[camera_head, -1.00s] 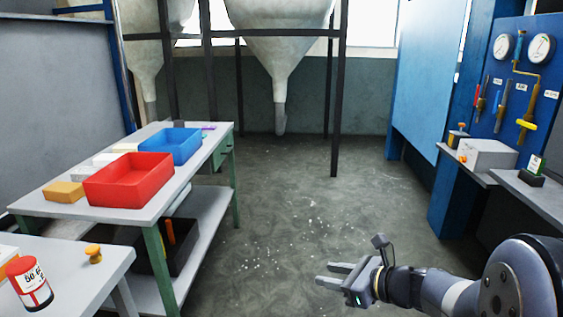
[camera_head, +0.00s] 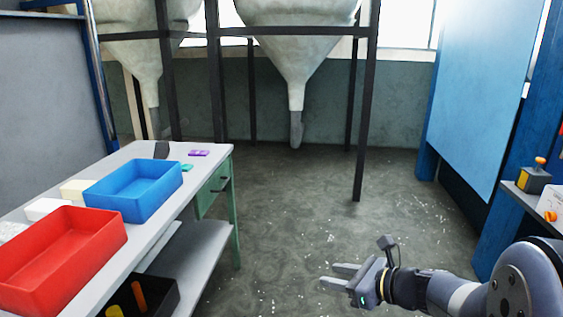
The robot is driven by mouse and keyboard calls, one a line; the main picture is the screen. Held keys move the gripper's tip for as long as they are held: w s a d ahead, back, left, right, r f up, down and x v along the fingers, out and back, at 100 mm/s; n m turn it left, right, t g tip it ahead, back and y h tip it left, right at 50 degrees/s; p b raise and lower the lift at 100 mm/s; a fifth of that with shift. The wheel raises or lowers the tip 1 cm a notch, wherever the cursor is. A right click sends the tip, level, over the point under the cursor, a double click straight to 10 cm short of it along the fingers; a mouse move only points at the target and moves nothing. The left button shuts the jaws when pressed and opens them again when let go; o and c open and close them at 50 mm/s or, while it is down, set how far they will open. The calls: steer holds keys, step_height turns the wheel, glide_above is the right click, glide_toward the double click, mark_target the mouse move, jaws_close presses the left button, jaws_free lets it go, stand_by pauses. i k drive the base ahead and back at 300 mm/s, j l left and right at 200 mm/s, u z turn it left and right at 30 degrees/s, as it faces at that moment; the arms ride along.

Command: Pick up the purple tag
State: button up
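The purple tag (camera_head: 199,153) lies flat at the far right corner of the grey-topped table (camera_head: 215,161), small in the head view. A small teal piece (camera_head: 187,167) lies just in front of it, and a dark block (camera_head: 162,150) stands to its left. My gripper (camera_head: 334,274) is at the lower right over the floor, well to the right of the table and far from the tag. Its two fingers are apart with nothing between them.
A blue bin (camera_head: 135,191) and a red bin (camera_head: 62,255) stand on the table, with pale foam blocks (camera_head: 77,188) beside them. A dark crate (camera_head: 165,296) sits below. Black posts (camera_head: 365,110) frame the hoppers. The floor between table and blue panel (camera_head: 487,90) is clear.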

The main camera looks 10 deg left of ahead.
mark_target(194, 152)
steer(key=i+u, duration=0.25)
steer(key=i, duration=0.6)
steer(key=i+l+u, duration=0.1)
steer(key=i+u, duration=0.15)
steer(key=i, duration=0.6)
steer(key=i+u, duration=0.2)
steer(key=i, duration=0.35)
steer(key=i+u, duration=0.25)
steer(key=i, duration=0.3)
steer(key=i+l+u, duration=0.2)
steer(key=i, duration=0.3)
